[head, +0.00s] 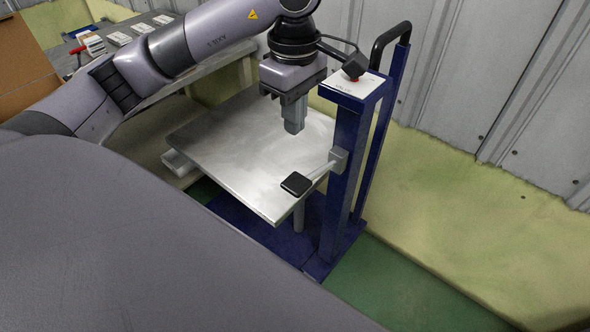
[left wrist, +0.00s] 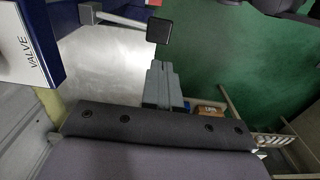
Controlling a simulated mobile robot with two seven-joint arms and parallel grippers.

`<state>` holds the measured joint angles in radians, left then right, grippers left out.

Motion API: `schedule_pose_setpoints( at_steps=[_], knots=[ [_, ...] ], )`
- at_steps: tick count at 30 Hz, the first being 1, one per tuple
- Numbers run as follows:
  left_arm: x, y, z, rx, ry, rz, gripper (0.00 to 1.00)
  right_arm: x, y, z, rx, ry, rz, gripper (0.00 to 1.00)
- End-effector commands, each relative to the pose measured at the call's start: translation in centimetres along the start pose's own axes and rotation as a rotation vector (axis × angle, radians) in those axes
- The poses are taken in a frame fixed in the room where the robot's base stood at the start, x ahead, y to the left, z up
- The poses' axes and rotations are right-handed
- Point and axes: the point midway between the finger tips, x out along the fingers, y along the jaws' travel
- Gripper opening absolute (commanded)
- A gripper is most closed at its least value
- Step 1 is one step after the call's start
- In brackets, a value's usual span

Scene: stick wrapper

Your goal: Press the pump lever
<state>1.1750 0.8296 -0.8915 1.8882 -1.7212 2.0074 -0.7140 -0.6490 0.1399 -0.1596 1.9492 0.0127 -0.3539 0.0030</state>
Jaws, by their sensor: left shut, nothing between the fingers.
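The pump lever is a square black pad (head: 296,184) on a thin grey rod, joined to a grey block on the side of a blue column (head: 345,190). The pad hangs by the near right corner of a metal platform (head: 235,150). The left wrist view also shows the black pad (left wrist: 158,30) and its rod. My left gripper (head: 294,128) points down, shut and empty, over the platform's right part. It is higher in the picture than the pad and looks apart from it. In the left wrist view its fingertips (left wrist: 160,66) lie just below the pad. My right gripper is not in view.
The column has a white top plate and a small black and red part, close beside my left wrist. A black handle (head: 390,38) rises behind it. A bench (head: 140,50) with small boxes stands at the back left. Green floor (head: 400,290) is clear at the front right.

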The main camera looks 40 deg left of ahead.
Motion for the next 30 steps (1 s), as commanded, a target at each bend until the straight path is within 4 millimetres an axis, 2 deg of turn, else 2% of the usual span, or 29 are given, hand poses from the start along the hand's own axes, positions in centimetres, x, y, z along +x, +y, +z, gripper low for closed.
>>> schedule_pose_setpoints(
  at_steps=[5,12,18,24,30],
  knots=[
    [2.9,-0.1,0.0,0.001,0.000,-0.007,0.00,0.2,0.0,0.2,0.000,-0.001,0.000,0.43],
    [8.1,-0.1,0.0,0.000,-0.001,-0.005,0.00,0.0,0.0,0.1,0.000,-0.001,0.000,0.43],
    [11.4,-0.1,0.1,0.002,-0.002,-0.004,0.00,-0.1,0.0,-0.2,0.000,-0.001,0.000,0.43],
    [12.9,-0.1,0.1,0.001,-0.002,-0.001,0.00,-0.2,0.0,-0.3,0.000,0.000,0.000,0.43],
    [13.1,0.0,0.1,0.001,-0.002,0.001,0.00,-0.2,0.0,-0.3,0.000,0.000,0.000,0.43]
  ],
)
